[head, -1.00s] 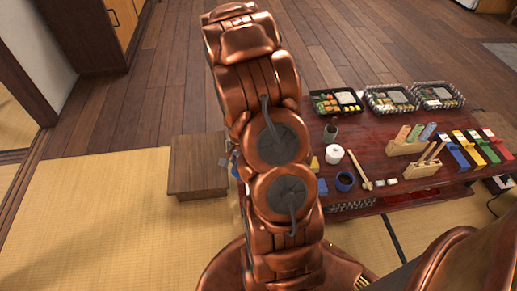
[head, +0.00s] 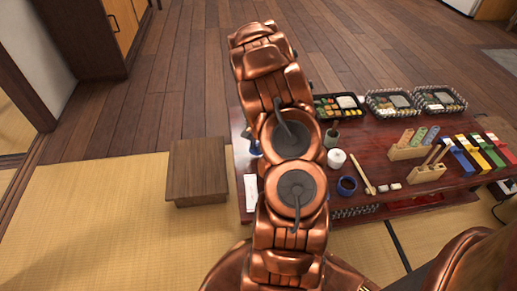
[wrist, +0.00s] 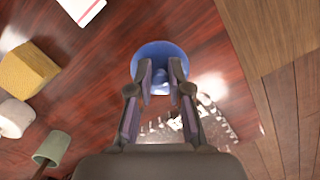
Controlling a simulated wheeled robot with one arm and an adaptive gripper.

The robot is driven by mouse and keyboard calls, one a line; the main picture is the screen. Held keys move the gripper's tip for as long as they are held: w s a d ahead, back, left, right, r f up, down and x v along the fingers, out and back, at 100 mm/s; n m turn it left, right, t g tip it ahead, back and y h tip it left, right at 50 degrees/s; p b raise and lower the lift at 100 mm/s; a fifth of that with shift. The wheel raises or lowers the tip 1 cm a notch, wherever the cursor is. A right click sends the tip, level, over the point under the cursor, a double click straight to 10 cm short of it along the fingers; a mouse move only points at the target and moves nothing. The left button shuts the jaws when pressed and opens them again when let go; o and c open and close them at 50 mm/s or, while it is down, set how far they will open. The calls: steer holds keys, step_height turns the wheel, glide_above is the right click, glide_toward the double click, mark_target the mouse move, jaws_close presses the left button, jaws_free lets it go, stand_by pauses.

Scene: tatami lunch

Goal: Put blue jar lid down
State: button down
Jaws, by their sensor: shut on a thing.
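The blue jar lid (wrist: 148,52) is round and shows at the top middle of the wrist view. My gripper (wrist: 160,88) is shut on its middle part, with a finger on each side. The lid is over the red-brown table (wrist: 95,110); I cannot tell whether it touches the table top. In the head view a little blue of the lid (head: 254,148) shows left of my arm, and my arm hides most of my gripper. A dark blue, round, open-topped thing (head: 347,186) stands on the table right of my arm.
A white flat item (head: 250,192) lies near the table's left end. A yellow block (wrist: 27,70), a white roll (wrist: 15,113) and a green cup (wrist: 50,147) stand left in the wrist view. A wooden stool (head: 198,170) stands left of the table. Lunch trays (head: 394,103) line the back.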

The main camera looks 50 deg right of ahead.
steer(key=shift+w+d+f, duration=0.1)
steer(key=shift+w+d, duration=0.15)
steer(key=shift+d, duration=0.55)
step_height(320, 180, down, 4)
steer(key=shift+a+r+b, duration=0.1)
steer(key=shift+r+b, duration=0.15)
steer(key=shift+b, duration=0.6)
steer(key=c, duration=1.1)
jaws_free()
